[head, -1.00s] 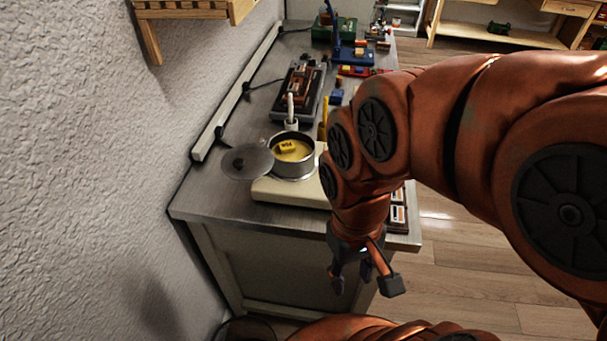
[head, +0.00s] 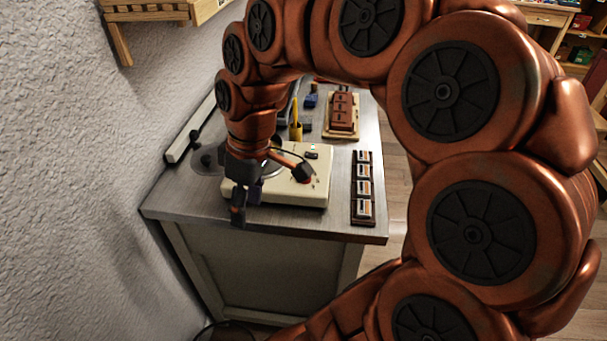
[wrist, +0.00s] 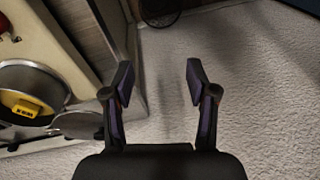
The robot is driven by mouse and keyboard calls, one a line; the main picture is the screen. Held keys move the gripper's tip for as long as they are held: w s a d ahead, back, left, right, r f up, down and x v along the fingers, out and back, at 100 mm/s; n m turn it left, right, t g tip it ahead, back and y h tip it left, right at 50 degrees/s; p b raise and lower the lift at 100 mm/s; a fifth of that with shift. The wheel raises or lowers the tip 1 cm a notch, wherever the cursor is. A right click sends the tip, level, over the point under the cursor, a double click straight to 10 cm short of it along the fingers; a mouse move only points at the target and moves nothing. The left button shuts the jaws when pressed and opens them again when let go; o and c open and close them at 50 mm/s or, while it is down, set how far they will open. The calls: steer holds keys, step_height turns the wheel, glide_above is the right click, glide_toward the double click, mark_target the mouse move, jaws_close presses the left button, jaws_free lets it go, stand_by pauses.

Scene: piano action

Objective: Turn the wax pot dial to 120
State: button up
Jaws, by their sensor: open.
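The wax pot's cream base (head: 305,195) sits near the front edge of the metal bench in the head view. Its metal pot (wrist: 45,85) shows at the left of the wrist view, with a yellow block (wrist: 20,106) inside. In the head view my gripper (head: 271,194) hides most of the pot. No dial number is readable.
A round lid (head: 207,158) lies left of the pot. A rack of several small blocks (head: 362,190) lies right of the base. A yellow tool (head: 296,122) and a brown block (head: 342,112) are behind. The textured wall (head: 70,190) borders the bench's left.

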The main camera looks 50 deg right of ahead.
steer(key=w+d+f+n+t+b, duration=0.2)
steer(key=d+t, duration=0.1)
steer(key=d, duration=2)
steer(key=shift+y, duration=0.3)
steer(key=shift+p+x, duration=0.7)
steer(key=shift+x, duration=3.05)
steer(key=shift+w+a+r, duration=0.1)
steer(key=shift+w+r, duration=0.05)
steer(key=shift+c, duration=0.2)
jaws_close()
steer(key=shift+b, duration=0.4)
